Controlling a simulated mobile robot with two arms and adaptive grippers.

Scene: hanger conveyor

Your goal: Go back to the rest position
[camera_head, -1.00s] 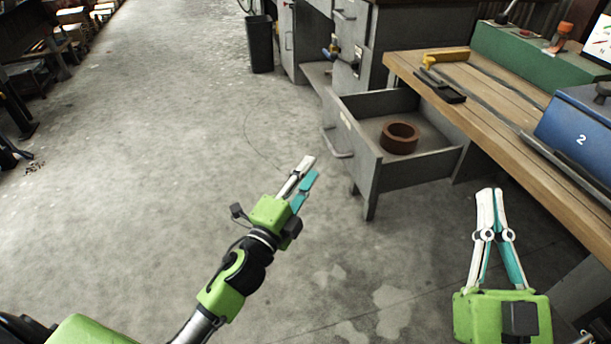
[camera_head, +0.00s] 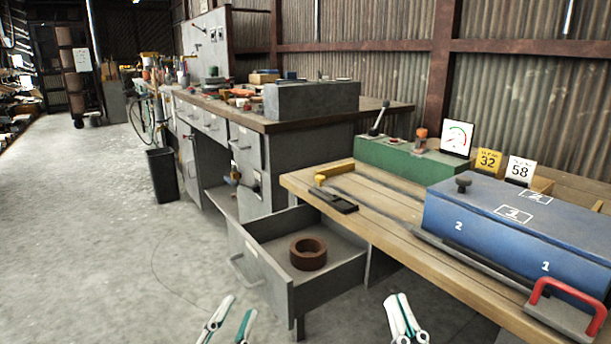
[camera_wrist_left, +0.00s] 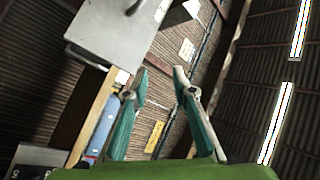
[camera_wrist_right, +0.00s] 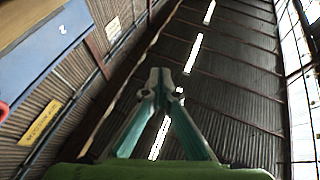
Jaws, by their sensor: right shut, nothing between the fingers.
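My left gripper (camera_head: 241,305) is low in the head view, in front of the open drawer, with its white and teal fingers apart and nothing between them. The left wrist view also shows the gap between its fingertips (camera_wrist_left: 160,71). My right gripper (camera_head: 397,297) is at the bottom of the head view, right of the drawer, with its fingertips together and empty. Its closed tips show in the right wrist view (camera_wrist_right: 162,82). Most of both arms is out of the head view.
An open grey drawer (camera_head: 262,274) holds a brown ring (camera_head: 308,253). A wooden bench (camera_head: 380,215) carries a blue box (camera_head: 520,222), a green box (camera_head: 400,158) and a red-handled block (camera_head: 560,318). A black bin (camera_head: 162,175) stands left. Floor on the left is clear.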

